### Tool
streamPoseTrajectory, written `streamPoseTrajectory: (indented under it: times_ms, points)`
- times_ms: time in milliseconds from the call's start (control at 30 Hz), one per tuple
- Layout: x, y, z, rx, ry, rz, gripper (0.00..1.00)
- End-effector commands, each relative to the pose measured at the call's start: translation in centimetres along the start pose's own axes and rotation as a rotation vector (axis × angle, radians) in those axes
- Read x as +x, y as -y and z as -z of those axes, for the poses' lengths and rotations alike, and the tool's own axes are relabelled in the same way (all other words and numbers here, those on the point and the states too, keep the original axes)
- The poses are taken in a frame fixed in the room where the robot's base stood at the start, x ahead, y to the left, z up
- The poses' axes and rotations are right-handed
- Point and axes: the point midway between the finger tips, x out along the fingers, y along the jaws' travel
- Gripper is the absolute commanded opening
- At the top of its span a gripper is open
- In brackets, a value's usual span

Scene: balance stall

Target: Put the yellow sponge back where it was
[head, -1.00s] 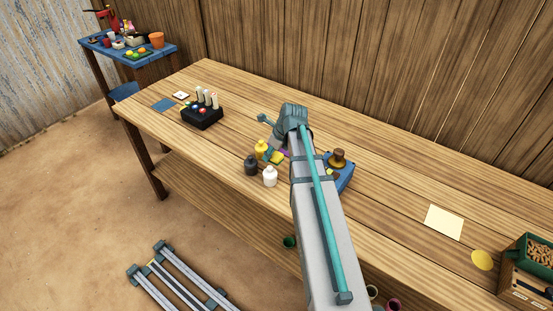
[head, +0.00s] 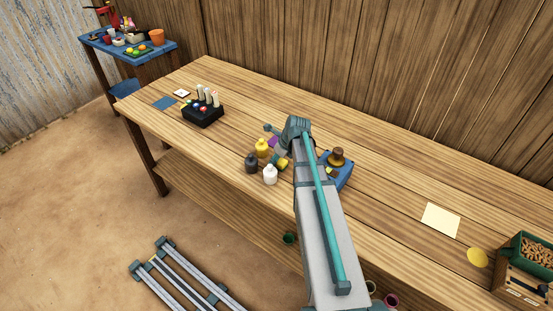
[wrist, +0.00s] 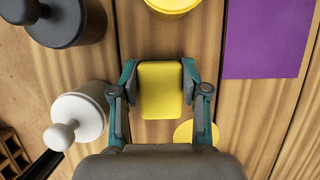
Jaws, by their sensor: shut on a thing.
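The yellow sponge (wrist: 160,92) is between the two fingers of my gripper (wrist: 160,88) in the wrist view. My gripper is shut on it. In the head view the sponge (head: 283,162) shows as a small yellow block beside my arm, close to the knobbed weights. Its height over the table is hard to tell.
Yellow (head: 262,149), dark (head: 251,164) and white (head: 270,176) knobbed pieces stand close to the sponge. A blue box (head: 346,176) is right of my arm. A pale square (head: 440,219) and yellow disc (head: 477,258) lie right, with clear wood between.

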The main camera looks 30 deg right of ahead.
Motion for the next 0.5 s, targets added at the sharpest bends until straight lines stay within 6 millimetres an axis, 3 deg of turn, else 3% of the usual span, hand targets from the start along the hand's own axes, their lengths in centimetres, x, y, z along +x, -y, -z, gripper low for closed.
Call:
streamPoseTrajectory:
  times_ms: [133,167,300,500]
  points:
    - [0.30,-0.01,0.13,0.000,0.000,0.000,0.12]
    - [0.32,-0.01,0.14,0.000,0.000,0.000,0.47]
    - [0.26,0.00,0.11,0.000,0.000,0.000,0.70]
    - [0.25,0.00,0.10,0.000,0.000,0.000,0.70]
